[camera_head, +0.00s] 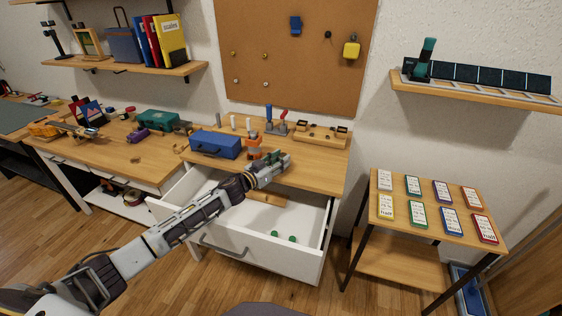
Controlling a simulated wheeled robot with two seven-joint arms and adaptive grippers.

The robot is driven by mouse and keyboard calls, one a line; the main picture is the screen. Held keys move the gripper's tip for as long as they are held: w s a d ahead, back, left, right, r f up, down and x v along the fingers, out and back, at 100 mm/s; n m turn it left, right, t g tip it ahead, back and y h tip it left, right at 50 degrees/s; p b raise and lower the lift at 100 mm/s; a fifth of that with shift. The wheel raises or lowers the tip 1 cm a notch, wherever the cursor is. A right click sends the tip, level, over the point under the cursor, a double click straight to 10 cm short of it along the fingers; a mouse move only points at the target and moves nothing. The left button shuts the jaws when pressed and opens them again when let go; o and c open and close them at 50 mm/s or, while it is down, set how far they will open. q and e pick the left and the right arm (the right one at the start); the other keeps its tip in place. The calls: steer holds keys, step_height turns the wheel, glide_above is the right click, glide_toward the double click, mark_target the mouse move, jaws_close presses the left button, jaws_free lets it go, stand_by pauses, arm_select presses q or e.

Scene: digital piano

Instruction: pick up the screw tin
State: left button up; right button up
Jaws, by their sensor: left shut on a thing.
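My left arm reaches in from the lower left across the open drawer. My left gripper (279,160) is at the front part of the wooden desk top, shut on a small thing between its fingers. That thing is mostly hidden by the fingers; I take it to be the screw tin, but its shape and colour are not clear. My right gripper is not in view.
An orange and grey object (253,147) stands just left of the gripper, beside a blue toolbox (215,144). A wooden tray (320,134) and upright tools (275,122) are behind. The white drawer (262,245) stands open below, holding small green items (275,233).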

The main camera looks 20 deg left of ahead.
mark_target(280, 158)
arm_select(q)
steer(key=shift+r, duration=0.55)
step_height(280, 158, up, 8)
steer(key=shift+f+p, duration=0.2)
steer(key=shift+p, duration=0.95)
steer(key=shift+r, duration=0.7)
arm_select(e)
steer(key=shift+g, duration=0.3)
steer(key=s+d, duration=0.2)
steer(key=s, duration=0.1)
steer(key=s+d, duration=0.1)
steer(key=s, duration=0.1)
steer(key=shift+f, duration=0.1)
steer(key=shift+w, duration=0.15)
arm_select(q)
steer(key=shift+f, duration=0.1)
